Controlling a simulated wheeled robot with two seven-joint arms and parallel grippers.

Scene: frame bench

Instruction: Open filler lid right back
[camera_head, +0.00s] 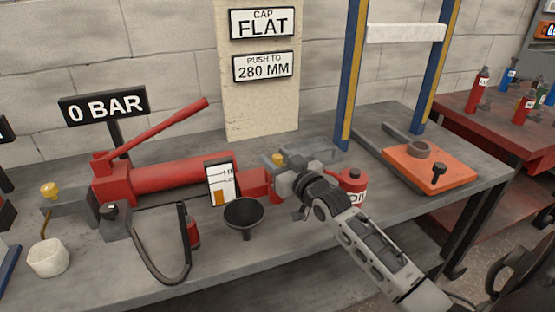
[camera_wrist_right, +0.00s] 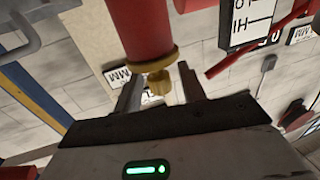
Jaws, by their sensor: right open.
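The red hydraulic pump (camera_head: 165,172) lies along the bench, with a level gauge (camera_head: 221,184) near its right end. A small yellow cap (camera_head: 279,159) shows at that right end, beside my right gripper (camera_head: 288,182). In the right wrist view, a red cylinder ends in a yellow collar (camera_wrist_right: 150,62) with a yellow knob (camera_wrist_right: 158,84). The knob sits between the two fingers of my right gripper (camera_wrist_right: 160,78), which stand apart. I cannot tell whether a finger touches it. The arm partly hides the pump's right end in the head view. My left gripper is not in view.
A black funnel (camera_head: 243,214) stands in front of the gauge. A red oil can (camera_head: 353,186) is just right of my gripper. A white cup (camera_head: 48,258) and a black hose (camera_head: 150,262) are at left. An orange plate (camera_head: 432,168) lies within the press frame at right.

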